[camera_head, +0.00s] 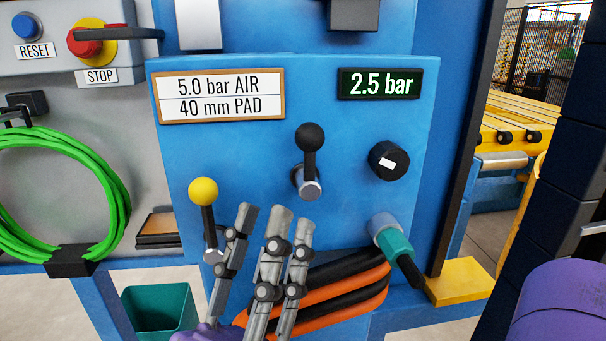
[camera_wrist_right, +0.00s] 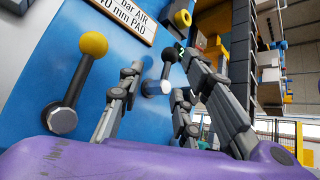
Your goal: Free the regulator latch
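A blue panel (camera_head: 235,145) carries the controls. A lever with a yellow ball (camera_head: 203,191) is at its lower left; a lever with a black ball (camera_head: 310,137) stands upright near the middle. A black knob with a white mark (camera_head: 389,161) is to its right. No part is labelled as the regulator latch, so I cannot tell which it is. My right gripper (camera_head: 266,218) is open and empty in front of the panel, its fingers between and below the levers. In the wrist view, the yellow ball (camera_wrist_right: 94,44) is left of the fingers. My left gripper is not in view.
A sign (camera_head: 220,95) reads 5.0 bar AIR, 40 mm PAD; a display (camera_head: 381,84) reads 2.5 bar. A teal fitting (camera_head: 394,243) and orange and black hoses (camera_head: 345,290) are low right. A green hose coil (camera_head: 115,185) and teal bin (camera_head: 160,308) are left.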

